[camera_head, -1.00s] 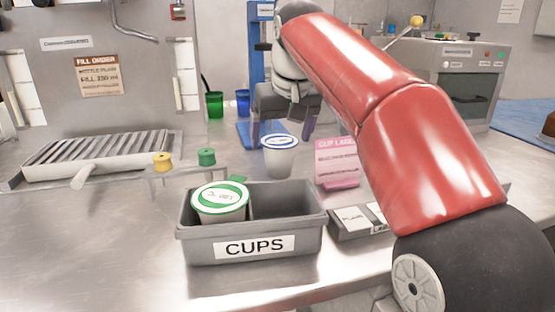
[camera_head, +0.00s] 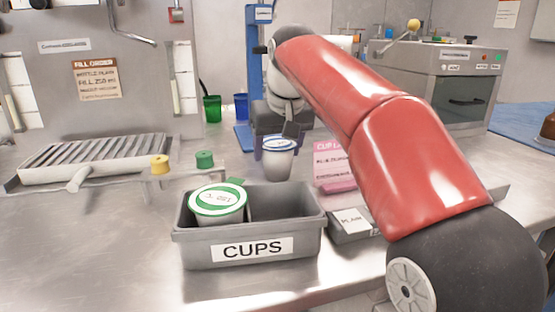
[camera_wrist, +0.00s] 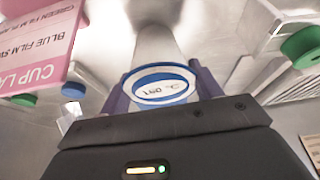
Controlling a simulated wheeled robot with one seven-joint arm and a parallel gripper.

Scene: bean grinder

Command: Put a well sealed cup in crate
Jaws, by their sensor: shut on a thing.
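A white cup with a blue-rimmed lid (camera_head: 279,160) stands on the steel counter behind the crate. It also shows in the wrist view (camera_wrist: 160,88), between the purple fingers. My gripper (camera_head: 277,150) is shut on this cup, one finger on each side. The grey crate labelled CUPS (camera_head: 310,228) sits at the front of the counter. A cup with a green-rimmed lid (camera_head: 217,203) sits in its left compartment. The right compartment looks empty. The lid's seal is too small to judge in detail.
A pink cup label card (camera_head: 335,165) stands right of the held cup, with a grey label box (camera_head: 352,222) in front. Green (camera_head: 212,108) and blue (camera_head: 242,105) cups are at the back.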

